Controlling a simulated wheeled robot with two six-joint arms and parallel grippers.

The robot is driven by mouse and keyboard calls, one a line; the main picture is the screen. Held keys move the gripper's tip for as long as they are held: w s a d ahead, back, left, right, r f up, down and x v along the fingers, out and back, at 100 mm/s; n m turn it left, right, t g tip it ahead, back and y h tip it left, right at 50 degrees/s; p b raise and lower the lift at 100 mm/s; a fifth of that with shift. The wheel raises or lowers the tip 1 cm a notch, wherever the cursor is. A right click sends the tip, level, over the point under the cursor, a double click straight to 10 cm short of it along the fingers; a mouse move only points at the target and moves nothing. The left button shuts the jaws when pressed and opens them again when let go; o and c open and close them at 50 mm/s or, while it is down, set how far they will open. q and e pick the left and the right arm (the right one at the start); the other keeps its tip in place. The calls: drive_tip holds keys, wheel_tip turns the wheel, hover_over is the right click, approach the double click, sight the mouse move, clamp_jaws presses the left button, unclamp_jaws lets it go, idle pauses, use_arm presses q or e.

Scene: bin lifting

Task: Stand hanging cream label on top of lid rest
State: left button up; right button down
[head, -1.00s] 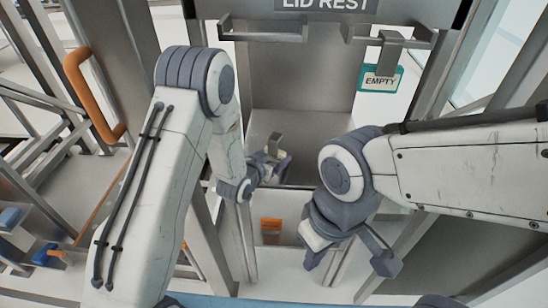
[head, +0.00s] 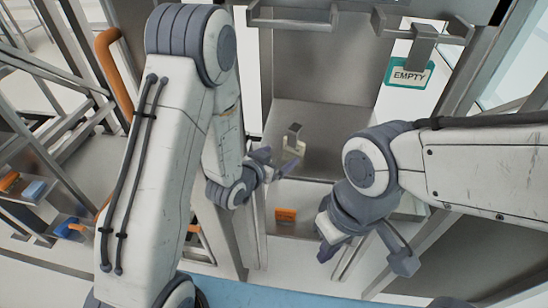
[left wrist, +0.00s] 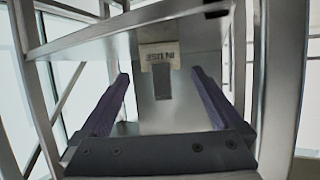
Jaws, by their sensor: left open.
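The cream label (head: 293,148), with a grey clip, is ahead of my left gripper (head: 272,163) in the head view. In the left wrist view the label (left wrist: 158,52) reads "IN USE" upside down, with a dark tab (left wrist: 163,82) beside it. It lies between the lines of the two purple fingers, beyond their tips. My left gripper (left wrist: 159,78) is open and empty. My right gripper (head: 328,248) points down, away from the label; its jaw gap is unclear. The lid rest's grey brackets (head: 292,22) cross the top of the head view; its top is out of view.
A teal "EMPTY" label (head: 409,74) hangs from the right bracket. A grey steel panel stands behind the cream label. An orange block (head: 285,215) sits below it. An orange handle (head: 112,70) and metal frame posts stand on the left.

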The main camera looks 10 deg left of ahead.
use_arm(q)
drive_tip(key=s+d+r+m+g+y+p, duration=0.2)
drive_tip(key=s+d+r+g+p, duration=0.3)
drive_tip(key=s+r+g+p, duration=0.35)
drive_tip(key=s+a+r+g+y, duration=0.1)
drive_tip(key=s+r, duration=0.3)
drive_tip(key=s, duration=0.6)
drive_tip(key=s+a+r+g+y+b, duration=0.1)
drive_tip(key=s+r+g, duration=0.2)
drive_tip(key=s, duration=0.8)
wheel_tip(320, 180, up, 3)
drive_tip(key=shift+f+m+b, duration=0.2)
drive_tip(key=shift+m+b, duration=0.1)
drive_tip(key=shift+w+a, duration=0.1)
